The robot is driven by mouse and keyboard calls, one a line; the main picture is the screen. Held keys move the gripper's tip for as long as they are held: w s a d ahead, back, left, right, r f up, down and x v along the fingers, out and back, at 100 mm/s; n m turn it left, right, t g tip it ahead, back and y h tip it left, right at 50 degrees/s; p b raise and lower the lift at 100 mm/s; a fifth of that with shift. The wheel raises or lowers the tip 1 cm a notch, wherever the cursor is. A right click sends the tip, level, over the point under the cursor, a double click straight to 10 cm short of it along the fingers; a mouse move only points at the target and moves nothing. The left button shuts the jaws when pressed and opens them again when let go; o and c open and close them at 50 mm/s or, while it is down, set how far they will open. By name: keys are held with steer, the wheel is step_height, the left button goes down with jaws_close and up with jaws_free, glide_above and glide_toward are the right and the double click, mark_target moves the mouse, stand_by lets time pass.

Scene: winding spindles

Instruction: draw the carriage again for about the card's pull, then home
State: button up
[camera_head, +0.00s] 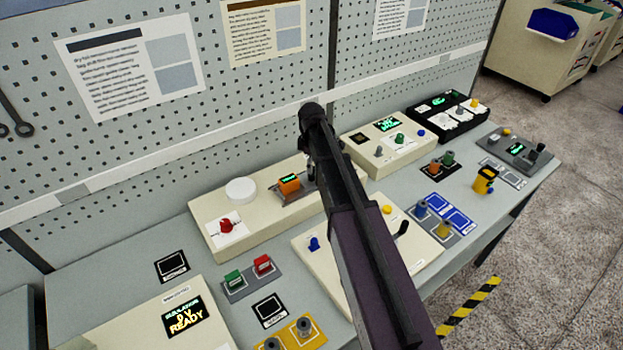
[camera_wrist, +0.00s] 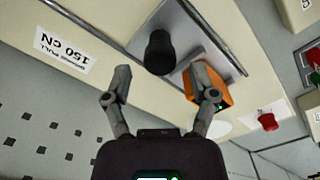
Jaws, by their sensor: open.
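The carriage appears as a grey plate (camera_wrist: 176,20) with a black upright knob (camera_wrist: 160,52) and an orange display block (camera_wrist: 208,88), seated along a rail on a cream unit. The orange block also shows in the head view (camera_head: 289,184), its green readout too small to read. A card (camera_wrist: 65,52) reading "150 CN" upside down lies on the unit beside the rail. My gripper (camera_wrist: 160,86) is open, its fingertips on either side of the knob's near end in the picture; I cannot tell whether they touch it. In the head view my arm hides the knob.
A white disc (camera_head: 240,190) and a red knob (camera_head: 226,225) sit left of the carriage on the same unit. Other panels crowd the bench, including a green-lit screen (camera_head: 184,316) reading READY. A pegboard wall (camera_head: 200,120) with papers stands close behind.

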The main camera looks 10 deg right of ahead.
steer(key=shift+f+b, duration=1.95)
steer(key=shift+f, duration=0.3)
steer(key=shift+c, duration=0.2)
jaws_close()
